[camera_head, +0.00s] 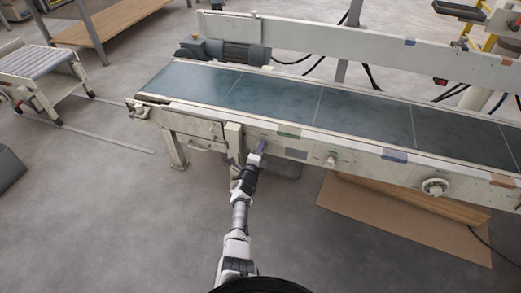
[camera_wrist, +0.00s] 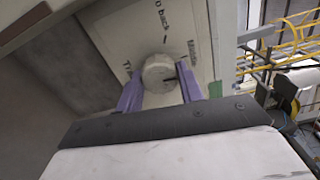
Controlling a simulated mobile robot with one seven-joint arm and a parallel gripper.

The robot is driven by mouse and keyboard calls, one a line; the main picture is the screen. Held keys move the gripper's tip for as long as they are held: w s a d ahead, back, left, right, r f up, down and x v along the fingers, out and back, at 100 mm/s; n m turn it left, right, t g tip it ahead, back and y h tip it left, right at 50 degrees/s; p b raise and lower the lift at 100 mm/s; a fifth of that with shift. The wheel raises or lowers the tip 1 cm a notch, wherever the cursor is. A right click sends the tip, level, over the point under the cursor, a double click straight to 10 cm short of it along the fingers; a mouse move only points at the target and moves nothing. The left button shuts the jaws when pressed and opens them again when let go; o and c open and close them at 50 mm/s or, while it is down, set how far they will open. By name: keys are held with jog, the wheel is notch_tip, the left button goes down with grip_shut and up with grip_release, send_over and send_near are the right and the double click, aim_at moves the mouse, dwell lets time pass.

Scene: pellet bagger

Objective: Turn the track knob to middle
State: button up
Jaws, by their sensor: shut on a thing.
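The track knob (camera_wrist: 158,72) is a round, pale knob on a light plate, seen in the wrist view between the two purple fingers of my gripper (camera_head: 258,153). My gripper is shut on the knob. Printed words surround it: "To back" above, "Middle" at the upper right, and a partly hidden word starting with "T" at the left. A small dark mark shows on the right side of the knob's face, roughly towards the "Middle" side. In the head view my gripper hides the knob at the conveyor's front side.
The conveyor (camera_head: 300,106) with its dark green belt runs across the head view. Another knob (camera_head: 330,161) and a handwheel (camera_head: 435,187) sit on its front side to the right. Brown cardboard (camera_head: 400,225) lies below.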

jog(key=shift+w+r+n, duration=0.1)
jog(key=shift+n, duration=0.5)
jog(key=o, duration=1)
jog(key=p+v, duration=1)
jog(key=v, duration=0.4)
jog(key=shift+w, duration=0.1)
